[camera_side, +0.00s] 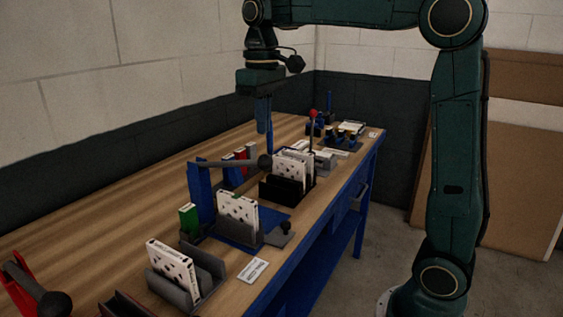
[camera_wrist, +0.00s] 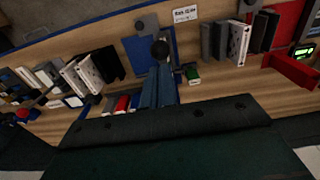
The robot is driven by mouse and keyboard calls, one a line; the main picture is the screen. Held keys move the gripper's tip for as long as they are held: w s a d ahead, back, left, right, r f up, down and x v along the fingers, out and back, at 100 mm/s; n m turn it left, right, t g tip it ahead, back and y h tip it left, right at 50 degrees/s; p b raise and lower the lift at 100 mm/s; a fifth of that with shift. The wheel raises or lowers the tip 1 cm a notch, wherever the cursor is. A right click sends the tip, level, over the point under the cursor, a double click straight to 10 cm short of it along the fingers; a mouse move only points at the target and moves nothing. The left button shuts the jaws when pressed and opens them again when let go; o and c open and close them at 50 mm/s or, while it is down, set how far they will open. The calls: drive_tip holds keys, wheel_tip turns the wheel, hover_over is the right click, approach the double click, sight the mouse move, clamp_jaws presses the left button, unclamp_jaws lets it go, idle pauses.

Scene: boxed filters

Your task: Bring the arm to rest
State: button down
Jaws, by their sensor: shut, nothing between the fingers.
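My gripper (camera_side: 265,128) hangs from the wrist above the wooden workbench (camera_side: 130,191), pointing down. Its blue fingers are together with nothing between them. In the wrist view the shut fingers (camera_wrist: 158,88) reach out from the dark gripper body, over the blue fixture. In the side view the fingers are behind the blue fixture with the grey lever (camera_side: 228,163), and I cannot tell how far above the bench they are.
White spotted filter boxes stand in a grey holder (camera_side: 197,287), in the blue fixture (camera_side: 240,212) and in a black holder (camera_side: 290,186). A red-knobbed lever (camera_side: 312,115) rises behind. A red device (camera_side: 25,285) stands at front left. The bench's left strip is bare.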

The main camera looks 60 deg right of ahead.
drive_tip(key=shift+r, duration=0.35)
drive_tip(key=shift+s+a, duration=0.15)
drive_tip(key=shift+s, duration=0.25)
drive_tip(key=s+a+f+t, duration=0.2)
drive_tip(key=s+f, duration=0.2)
drive_tip(key=s, duration=0.5)
drive_tip(key=s+a+f+t, duration=0.2)
drive_tip(key=s+f, duration=0.3)
drive_tip(key=s, duration=0.5)
drive_tip(key=shift+a+f+t, duration=0.2)
drive_tip(key=shift+a+t, duration=0.15)
drive_tip(key=shift+t, duration=0.45)
